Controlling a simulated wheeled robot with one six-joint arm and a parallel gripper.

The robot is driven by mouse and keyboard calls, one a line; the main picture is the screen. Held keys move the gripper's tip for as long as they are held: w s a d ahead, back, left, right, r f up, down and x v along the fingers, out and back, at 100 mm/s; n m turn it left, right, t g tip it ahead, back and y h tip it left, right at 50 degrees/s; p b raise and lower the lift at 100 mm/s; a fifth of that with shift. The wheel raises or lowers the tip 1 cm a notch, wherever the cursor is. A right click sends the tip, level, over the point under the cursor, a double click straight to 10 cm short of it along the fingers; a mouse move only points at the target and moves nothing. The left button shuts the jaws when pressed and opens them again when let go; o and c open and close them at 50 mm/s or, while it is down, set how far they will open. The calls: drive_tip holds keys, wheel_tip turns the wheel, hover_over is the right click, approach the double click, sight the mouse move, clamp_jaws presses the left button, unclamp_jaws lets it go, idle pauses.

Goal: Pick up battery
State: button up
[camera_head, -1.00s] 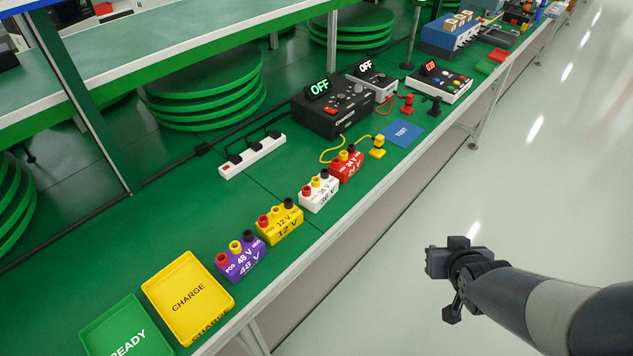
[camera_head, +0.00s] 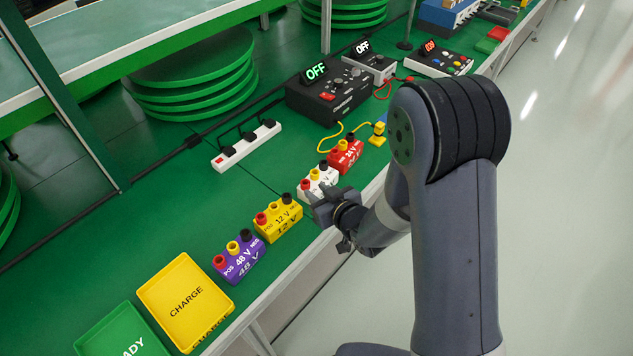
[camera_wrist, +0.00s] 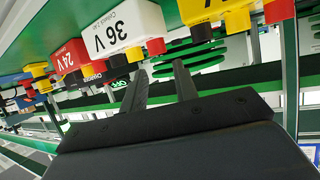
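Several batteries stand in a row along the front of the green bench. They are a purple 48 V battery (camera_head: 238,264), a yellow 12 V battery (camera_head: 282,226), a white 36 V battery (camera_head: 312,185) and a red 24 V battery (camera_head: 345,157). My gripper (camera_head: 322,205) is at the bench's front edge, in front of the white battery and partly covering it. In the wrist view my gripper (camera_wrist: 159,68) has two spread fingers with nothing between them. The white (camera_wrist: 120,32), red (camera_wrist: 72,58) and yellow (camera_wrist: 200,8) batteries show beyond the fingertips, upside down.
A yellow CHARGE tray (camera_head: 185,302) and a green READY tray (camera_head: 125,335) lie at the near left. A power strip (camera_head: 246,146) and a black OFF device (camera_head: 325,97) stand behind the batteries. A yellow cable connector (camera_head: 377,135) lies beside the red battery.

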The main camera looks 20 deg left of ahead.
sight(308, 185)
drive_tip(key=shift+f+p+x, duration=0.2)
drive_tip(key=shift+p+x, duration=0.2)
drive_tip(key=shift+x, duration=1.05)
drive_tip(key=shift+f+p+x, duration=0.2)
drive_tip(key=shift+p+x, duration=0.2)
drive_tip(key=shift+x, duration=1)
drive_tip(key=shift+d, duration=0.2)
clamp_jaws()
drive_tip(key=shift+r, duration=0.1)
